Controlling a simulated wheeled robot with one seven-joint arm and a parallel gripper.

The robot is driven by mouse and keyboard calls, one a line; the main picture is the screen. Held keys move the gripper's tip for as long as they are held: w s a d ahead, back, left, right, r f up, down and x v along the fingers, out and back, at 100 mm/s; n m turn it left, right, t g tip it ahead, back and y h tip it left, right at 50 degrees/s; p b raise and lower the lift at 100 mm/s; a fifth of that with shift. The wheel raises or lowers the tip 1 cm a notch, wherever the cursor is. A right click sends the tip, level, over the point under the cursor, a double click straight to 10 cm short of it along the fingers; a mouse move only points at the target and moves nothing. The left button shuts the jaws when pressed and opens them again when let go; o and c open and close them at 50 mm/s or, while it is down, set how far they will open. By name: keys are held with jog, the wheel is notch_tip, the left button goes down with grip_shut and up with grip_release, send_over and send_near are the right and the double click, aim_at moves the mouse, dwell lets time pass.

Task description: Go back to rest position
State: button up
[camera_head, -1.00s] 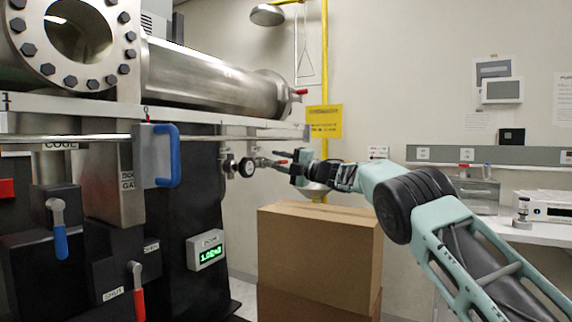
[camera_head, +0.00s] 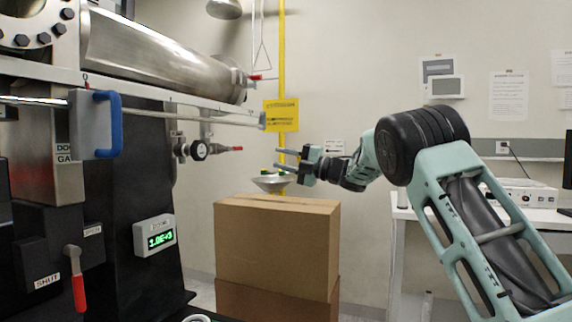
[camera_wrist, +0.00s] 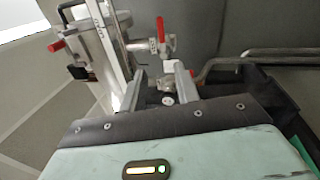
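My gripper (camera_head: 278,159) is held out in front of the pale wall, above the cardboard boxes, with its fingers pointing left. Its two fingers are apart with nothing between them. In the wrist view the gripper (camera_wrist: 158,75) also shows a gap between the fingers. The valve with a round black-rimmed gauge (camera_head: 199,150) and a red-tipped end stands to the left, clear of the fingertips in the head view. In the wrist view a red-handled valve (camera_wrist: 160,42) lies beyond the fingers. My arm is bent and reaches in from the lower right.
The vacuum machine with its steel tube (camera_head: 165,60) and blue handle (camera_head: 116,125) fills the left. Stacked cardboard boxes (camera_head: 275,245) stand below my gripper. A yellow pole (camera_head: 282,60) with a basin (camera_head: 270,182) is behind. A white bench (camera_head: 405,212) stands at right.

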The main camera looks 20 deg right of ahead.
jog(key=shift+s+d, duration=0.25)
dwell(0.3)
